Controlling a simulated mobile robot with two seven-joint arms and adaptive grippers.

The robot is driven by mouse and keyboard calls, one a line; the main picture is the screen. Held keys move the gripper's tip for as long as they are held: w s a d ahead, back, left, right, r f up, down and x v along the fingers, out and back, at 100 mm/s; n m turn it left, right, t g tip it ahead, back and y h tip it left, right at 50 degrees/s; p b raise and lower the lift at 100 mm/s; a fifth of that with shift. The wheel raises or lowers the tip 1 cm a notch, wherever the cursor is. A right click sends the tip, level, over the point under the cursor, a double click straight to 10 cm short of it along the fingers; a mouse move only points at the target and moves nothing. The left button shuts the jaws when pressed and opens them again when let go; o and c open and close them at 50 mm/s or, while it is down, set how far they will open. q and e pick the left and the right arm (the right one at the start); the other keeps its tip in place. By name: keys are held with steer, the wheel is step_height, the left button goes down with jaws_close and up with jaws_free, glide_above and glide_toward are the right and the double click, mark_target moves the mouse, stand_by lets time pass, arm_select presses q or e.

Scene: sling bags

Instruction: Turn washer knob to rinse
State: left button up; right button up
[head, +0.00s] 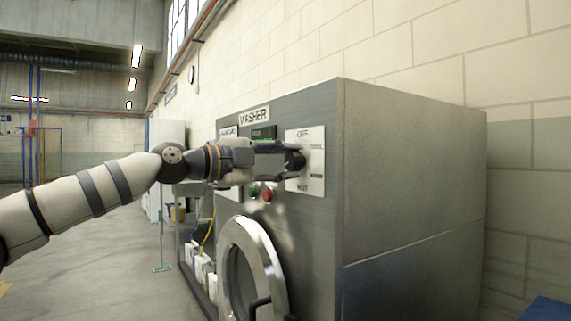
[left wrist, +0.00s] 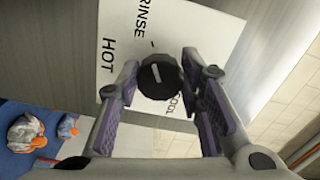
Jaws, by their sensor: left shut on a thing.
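The washer (head: 400,180) is a large grey metal machine on the right in the head view. The left wrist view shows the panel (left wrist: 112,75) rotated, with RINSE, HOT and COOL readable. The round black knob (left wrist: 160,76) has a short white pointer mark. My left gripper (left wrist: 159,80) is at the knob with a finger on each side, shut on it. In the head view the gripper (head: 288,160) partly hides the knob and panel. My right gripper is not in view.
A red button (head: 267,195) and a green button sit below the gripper. The round washer door (head: 250,270) is lower on the front. Hoses and white boxes (head: 198,262) stand left of the washer. Open floor (head: 100,270) lies to the left.

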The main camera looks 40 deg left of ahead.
arm_select(q)
steer(key=shift+r, duration=0.15)
steer(key=o, duration=1.2)
steer(key=shift+c, duration=0.2)
steer(key=v, duration=1.2)
